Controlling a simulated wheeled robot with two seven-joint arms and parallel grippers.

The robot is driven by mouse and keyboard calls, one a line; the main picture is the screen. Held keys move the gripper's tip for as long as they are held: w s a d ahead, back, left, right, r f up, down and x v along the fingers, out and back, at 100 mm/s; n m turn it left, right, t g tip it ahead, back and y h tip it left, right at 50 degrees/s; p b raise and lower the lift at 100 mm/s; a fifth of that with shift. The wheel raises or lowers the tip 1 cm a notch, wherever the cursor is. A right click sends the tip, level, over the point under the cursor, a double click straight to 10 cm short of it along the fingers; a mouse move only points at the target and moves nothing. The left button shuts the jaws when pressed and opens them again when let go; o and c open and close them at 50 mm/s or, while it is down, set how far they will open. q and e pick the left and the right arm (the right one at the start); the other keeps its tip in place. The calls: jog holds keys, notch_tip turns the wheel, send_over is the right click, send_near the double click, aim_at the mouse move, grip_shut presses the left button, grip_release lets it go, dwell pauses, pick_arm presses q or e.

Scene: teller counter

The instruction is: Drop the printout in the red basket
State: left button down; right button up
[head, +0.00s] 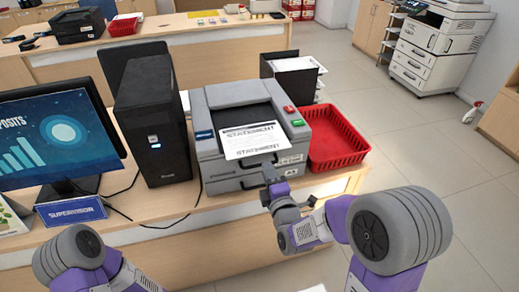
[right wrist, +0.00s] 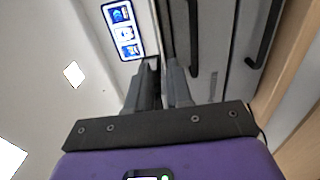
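The printout (head: 252,139), a white sheet headed STATEMENT, lies on top of the grey printer (head: 215,150), its near edge at the printer's front. The red basket (head: 340,150) stands just right of the printer and looks empty. My right gripper (head: 269,173) is at the printer's front, close by the printout's near edge. In the right wrist view its two dark fingers (right wrist: 161,85) are close together. I cannot make out whether the sheet is between them. My left gripper is out of view; only part of my left arm shows at the lower left.
A black computer tower (head: 152,120) and a monitor (head: 55,140) stand left of the printer. A SUPERVISOR sign (head: 72,212) is at the counter's front. A black file holder (head: 290,78) stands behind the basket. Open floor lies to the right.

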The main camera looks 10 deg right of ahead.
jog(key=shift+w+a+f, duration=0.1)
jog(key=shift+w+a, duration=0.05)
jog(key=shift+w, duration=4.05)
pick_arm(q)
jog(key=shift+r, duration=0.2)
pick_arm(e)
jog(key=shift+c, duration=0.3)
grip_shut()
